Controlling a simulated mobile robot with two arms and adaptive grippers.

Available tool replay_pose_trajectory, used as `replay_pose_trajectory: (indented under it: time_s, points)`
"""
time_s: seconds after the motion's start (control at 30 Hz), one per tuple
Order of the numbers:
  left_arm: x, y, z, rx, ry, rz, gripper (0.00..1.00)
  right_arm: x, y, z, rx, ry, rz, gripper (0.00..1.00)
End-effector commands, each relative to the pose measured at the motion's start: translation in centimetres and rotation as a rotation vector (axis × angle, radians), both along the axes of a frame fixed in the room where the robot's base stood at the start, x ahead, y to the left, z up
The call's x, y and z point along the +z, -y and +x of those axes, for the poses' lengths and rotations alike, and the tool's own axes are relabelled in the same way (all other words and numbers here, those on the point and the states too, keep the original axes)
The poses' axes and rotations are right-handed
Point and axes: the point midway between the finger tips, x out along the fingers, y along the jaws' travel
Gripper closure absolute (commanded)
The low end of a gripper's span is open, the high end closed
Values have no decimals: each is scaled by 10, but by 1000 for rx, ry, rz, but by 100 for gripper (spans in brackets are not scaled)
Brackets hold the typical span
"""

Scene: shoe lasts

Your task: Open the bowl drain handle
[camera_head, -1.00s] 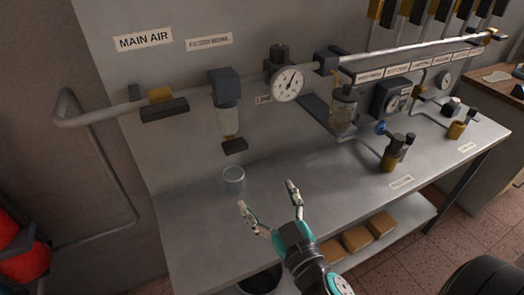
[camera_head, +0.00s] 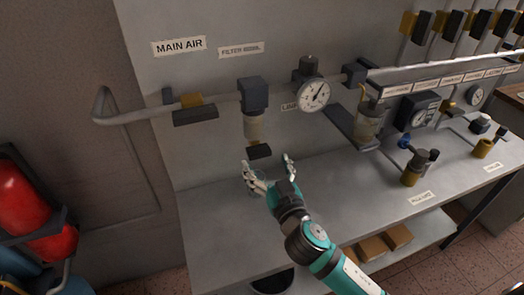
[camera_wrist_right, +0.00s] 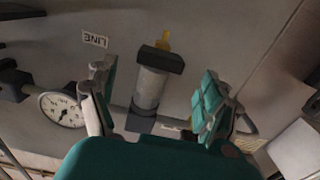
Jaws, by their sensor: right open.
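The filter bowl (camera_head: 253,128) is a pale cylinder under a dark block-shaped head on the wall pipe. The dark drain handle (camera_head: 259,152) sits at its lower end. My right gripper (camera_head: 267,167) is open and empty, with its two fingers spread just below and in front of the handle; no contact can be made out. In the right wrist view the bowl (camera_wrist_right: 149,90) appears upside down between the spread fingers, with dark blocks at both ends and a small yellow piece beyond. My left gripper is not in view.
A pressure gauge (camera_head: 314,96) hangs right of the filter. A yellow valve with a dark handle (camera_head: 195,115) is on the pipe at left. The grey bench (camera_head: 215,225) is clear at left. A clear cup is mostly hidden behind my gripper.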

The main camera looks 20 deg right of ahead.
Motion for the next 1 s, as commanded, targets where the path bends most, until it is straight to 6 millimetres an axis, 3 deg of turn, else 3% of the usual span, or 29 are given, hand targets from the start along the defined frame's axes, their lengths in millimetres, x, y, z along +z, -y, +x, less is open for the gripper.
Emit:
replay_pose_trajectory:
  time_s: [0.23, 0.6, 1.0]
  points:
    - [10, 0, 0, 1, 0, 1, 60, 1, -1, 31, 1, 1, 0, 17]
    - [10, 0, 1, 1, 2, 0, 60, 0, -2, 37, 1, 0, 0, 17]
    - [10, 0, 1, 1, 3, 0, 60, 0, -2, 36, 1, 0, 0, 68]
